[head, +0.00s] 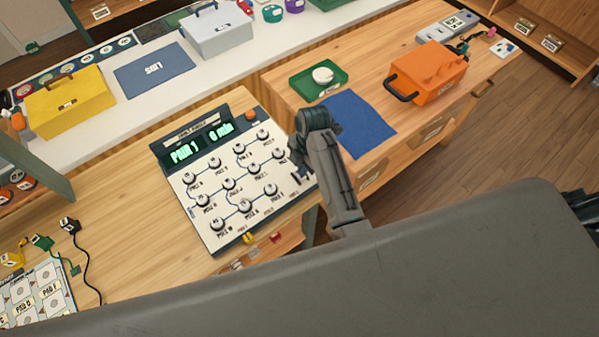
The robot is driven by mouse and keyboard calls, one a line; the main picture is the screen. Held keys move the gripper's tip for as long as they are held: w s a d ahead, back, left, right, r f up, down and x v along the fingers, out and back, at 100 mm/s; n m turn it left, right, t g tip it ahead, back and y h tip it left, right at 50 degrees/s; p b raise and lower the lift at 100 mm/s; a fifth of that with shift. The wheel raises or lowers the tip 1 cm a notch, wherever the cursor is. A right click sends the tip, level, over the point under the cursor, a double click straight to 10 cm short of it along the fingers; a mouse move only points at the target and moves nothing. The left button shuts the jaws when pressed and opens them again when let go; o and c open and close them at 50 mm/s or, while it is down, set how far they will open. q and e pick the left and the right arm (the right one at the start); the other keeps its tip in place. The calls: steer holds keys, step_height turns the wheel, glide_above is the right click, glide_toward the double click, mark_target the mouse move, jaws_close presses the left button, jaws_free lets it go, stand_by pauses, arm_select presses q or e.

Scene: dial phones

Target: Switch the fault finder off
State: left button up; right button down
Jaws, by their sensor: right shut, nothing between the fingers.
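The fault finder (232,205) is a pale panel with a dark top strip, lying on the wooden bench in the head view. Its display (184,154) glows green and reads "PAIR 1" and "0 min". Several round dials joined by blue lines cover its face. An orange round knob (222,116) sits at its top edge. My right gripper (298,168) is shut and empty at the panel's right edge; the arm hides part of that edge. I cannot tell whether it touches the panel. No off switch can be made out clearly. My left gripper is not in view.
A yellow box (70,103) stands far left. Black cables (88,262) lie left of the panel.

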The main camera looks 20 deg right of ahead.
steer(key=shift+f, duration=0.95)
stand_by(1.0)
steer(key=shift+r, duration=0.1)
steer(key=shift+r+p, duration=0.45)
steer(key=shift+r, duration=3)
